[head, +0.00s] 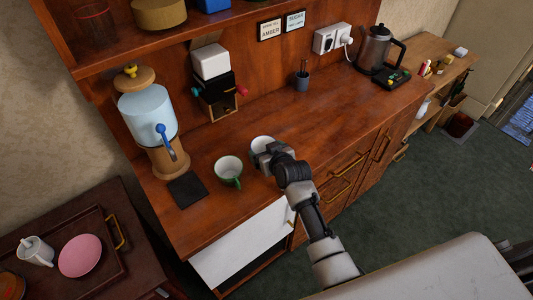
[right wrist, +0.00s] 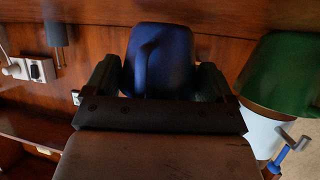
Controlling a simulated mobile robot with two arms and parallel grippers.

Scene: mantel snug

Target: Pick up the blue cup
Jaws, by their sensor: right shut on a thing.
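The blue cup (right wrist: 158,52) is between the two fingers of my right gripper (right wrist: 157,78) in the right wrist view, with its handle facing the camera. In the head view, my right gripper (head: 265,157) is at the cup, and mostly the cup's pale inside and rim (head: 261,142) show beyond it. The gripper is shut on the cup. I cannot tell whether the cup touches the counter. My left gripper is not in view.
A green cup (head: 228,173) with a white inside stands close, left of the gripper; it also shows in the right wrist view (right wrist: 287,75). A dark coaster (head: 187,189) and a water dispenser (head: 148,118) are further left.

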